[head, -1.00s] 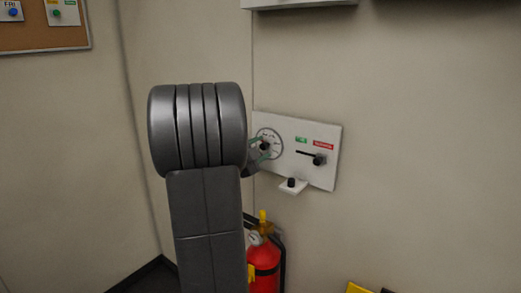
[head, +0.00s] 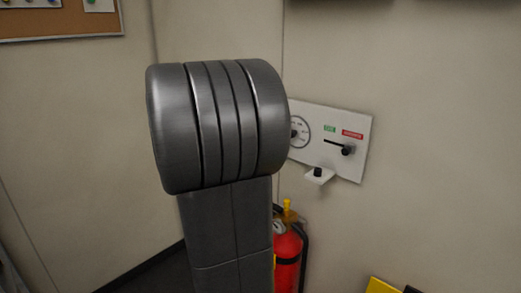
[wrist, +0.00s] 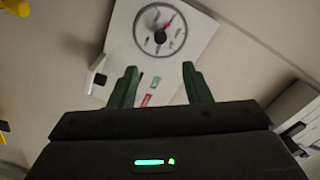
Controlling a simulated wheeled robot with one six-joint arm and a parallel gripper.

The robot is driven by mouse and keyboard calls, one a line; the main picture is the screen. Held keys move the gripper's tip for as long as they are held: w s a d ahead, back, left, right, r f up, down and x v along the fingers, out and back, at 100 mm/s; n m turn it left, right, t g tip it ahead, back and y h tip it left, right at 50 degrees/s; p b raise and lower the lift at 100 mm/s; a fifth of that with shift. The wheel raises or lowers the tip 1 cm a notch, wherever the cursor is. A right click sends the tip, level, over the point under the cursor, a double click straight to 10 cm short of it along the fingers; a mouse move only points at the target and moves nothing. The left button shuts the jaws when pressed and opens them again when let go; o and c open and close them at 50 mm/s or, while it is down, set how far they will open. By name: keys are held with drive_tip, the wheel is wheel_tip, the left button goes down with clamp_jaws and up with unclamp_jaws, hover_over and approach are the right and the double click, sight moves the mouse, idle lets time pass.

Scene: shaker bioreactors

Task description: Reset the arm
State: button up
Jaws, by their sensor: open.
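My arm's large grey joint and link fill the middle of the head view and hide my gripper there. In the wrist view my gripper (wrist: 160,84) shows two green fingers spread apart with nothing between them. Beyond the fingertips is a white wall panel (wrist: 197,38) with a round dial (wrist: 160,28), apart from the fingers. In the head view the same panel (head: 327,164) is right of my arm, with the dial (head: 302,131) partly hidden, green and red labels, and a black-knobbed slider (head: 347,150).
A small white bracket with a black knob (head: 318,174) juts out below the panel. A red fire extinguisher (head: 287,258) hangs below, partly behind my arm. A corkboard (head: 60,22) is at upper left. Something yellow (head: 382,286) shows at the bottom right. The wall at right is bare.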

drive_tip(key=p+x, duration=0.1)
drive_tip(key=x, duration=1.3)
drive_tip(key=shift+s+a, duration=0.1)
drive_tip(key=b+v, duration=0.1)
drive_tip(key=v, duration=1.2)
drive_tip(key=w+d+n+p, duration=0.9)
drive_tip(key=s+a+n+b, duration=0.1)
drive_tip(key=s+a, duration=0.5)
drive_tip(key=shift+s+a, duration=0.2)
drive_tip(key=shift+d, duration=0.1)
idle(0.5)
